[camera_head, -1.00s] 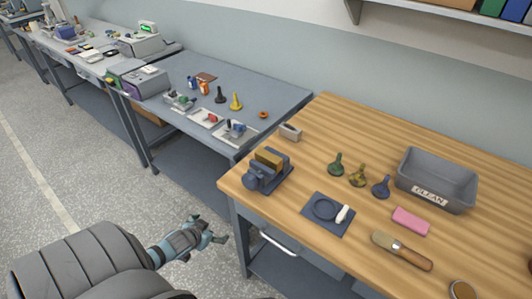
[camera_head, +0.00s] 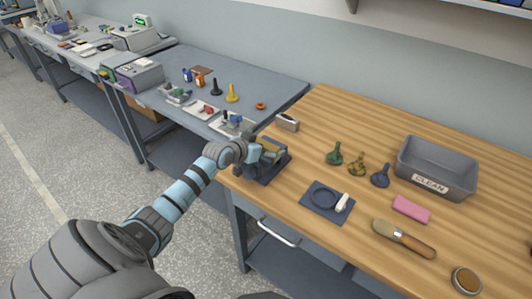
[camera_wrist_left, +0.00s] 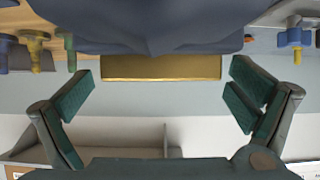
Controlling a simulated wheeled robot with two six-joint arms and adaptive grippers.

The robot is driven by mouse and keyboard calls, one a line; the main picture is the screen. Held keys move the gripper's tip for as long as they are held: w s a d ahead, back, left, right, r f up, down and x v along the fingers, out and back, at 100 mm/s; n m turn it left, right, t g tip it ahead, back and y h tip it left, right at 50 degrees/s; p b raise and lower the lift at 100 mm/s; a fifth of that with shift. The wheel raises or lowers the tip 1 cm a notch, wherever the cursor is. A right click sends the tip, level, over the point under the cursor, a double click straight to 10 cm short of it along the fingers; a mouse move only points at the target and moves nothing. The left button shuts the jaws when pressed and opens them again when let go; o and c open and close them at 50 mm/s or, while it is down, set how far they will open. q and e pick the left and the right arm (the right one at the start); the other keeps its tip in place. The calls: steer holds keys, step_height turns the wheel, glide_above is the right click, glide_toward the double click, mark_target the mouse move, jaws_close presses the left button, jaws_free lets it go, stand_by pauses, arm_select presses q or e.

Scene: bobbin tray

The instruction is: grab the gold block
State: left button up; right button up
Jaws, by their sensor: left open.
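The gold block (camera_wrist_left: 160,67) is clamped in the dark blue vise (camera_head: 268,172) at the near left corner of the wooden bench. In the head view my left gripper (camera_head: 266,150) is at the vise and hides most of the block. In the left wrist view the gripper (camera_wrist_left: 160,100) is open. Its two green-padded fingers stand wide apart, one to each side of the block's long face, with nothing between them. The block lies just beyond them, against the vise (camera_wrist_left: 150,25). My right gripper is not in view.
A small grey box (camera_head: 287,122) stands just behind the vise. A blue mat (camera_head: 327,202) with a ring lies to its right. Several bottle-shaped pieces, a grey CLEAN bin (camera_head: 436,165), a pink block (camera_head: 411,209) and a brush (camera_head: 403,238) are farther right. A grey bench (camera_head: 275,90) adjoins at left.

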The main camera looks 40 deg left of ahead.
arm_select(q)
steer(key=shift+w+f, duration=0.25)
steer(key=shift+w, duration=0.15)
steer(key=shift+s+a, duration=0.1)
steer(key=c, duration=2)
steer(key=shift+o, duration=0.2)
steer(key=shift+r, duration=0.25)
